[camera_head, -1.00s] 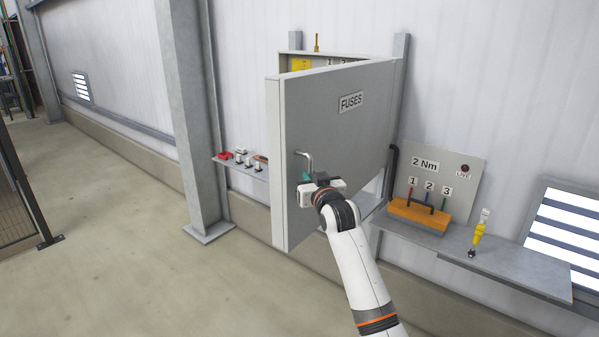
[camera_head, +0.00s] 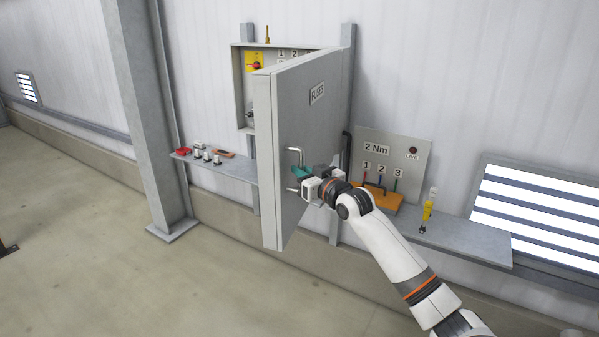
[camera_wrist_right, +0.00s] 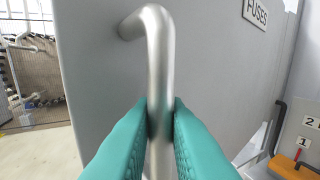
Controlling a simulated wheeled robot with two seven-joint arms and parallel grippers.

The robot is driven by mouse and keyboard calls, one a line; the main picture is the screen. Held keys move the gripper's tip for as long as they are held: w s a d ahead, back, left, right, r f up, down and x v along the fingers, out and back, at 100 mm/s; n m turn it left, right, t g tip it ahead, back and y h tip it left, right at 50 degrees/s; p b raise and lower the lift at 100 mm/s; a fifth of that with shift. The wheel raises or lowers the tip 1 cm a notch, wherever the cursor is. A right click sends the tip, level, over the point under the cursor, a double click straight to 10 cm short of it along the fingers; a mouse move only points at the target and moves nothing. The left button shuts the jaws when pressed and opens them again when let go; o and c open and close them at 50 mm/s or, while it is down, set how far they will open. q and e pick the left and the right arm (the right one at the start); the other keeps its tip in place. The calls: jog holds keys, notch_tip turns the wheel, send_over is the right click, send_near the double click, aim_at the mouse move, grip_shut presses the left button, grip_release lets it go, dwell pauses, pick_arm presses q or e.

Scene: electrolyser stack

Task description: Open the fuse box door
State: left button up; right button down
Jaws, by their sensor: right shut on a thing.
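The fuse box door (camera_head: 318,140) is grey, carries a FUSES label and stands swung out from the wall, hinged on its right side. The fuse box (camera_head: 240,95) behind it is partly uncovered, with a red and yellow switch (camera_head: 254,63) and number labels inside. My right gripper (camera_head: 299,171) is at the silver door handle (camera_head: 293,156). In the right wrist view its teal fingers (camera_wrist_right: 160,125) are shut around the upright bar of the handle (camera_wrist_right: 160,60). The door hides part of the box. My left gripper is not in view.
A left shelf (camera_head: 235,166) holds a red item and several small fuse-like parts. A right shelf (camera_head: 470,238) carries an orange block (camera_head: 375,197), a 2 Nm panel (camera_head: 390,150) and a yellow tool (camera_head: 427,210). A steel column (camera_head: 145,110) stands left; the floor before the door is open.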

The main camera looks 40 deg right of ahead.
jog(key=shift+d+r, duration=0.15)
jog(key=shift+r, duration=0.15)
jog(key=c, duration=1.5)
grip_release()
jog(key=shift+d+f, duration=0.1)
jog(key=shift+f, duration=0.2)
jog(key=shift+s+a+b, duration=0.15)
jog(key=shift+s+b, duration=0.55)
jog(key=shift+s, duration=1.3)
jog(key=shift+s+a+b, duration=0.15)
jog(key=shift+s+b, duration=0.5)
jog(key=shift+s, duration=1.3)
jog(key=shift+s+a+b, duration=0.15)
jog(key=shift+s+b, duration=0.55)
jog(key=shift+s, duration=1.3)
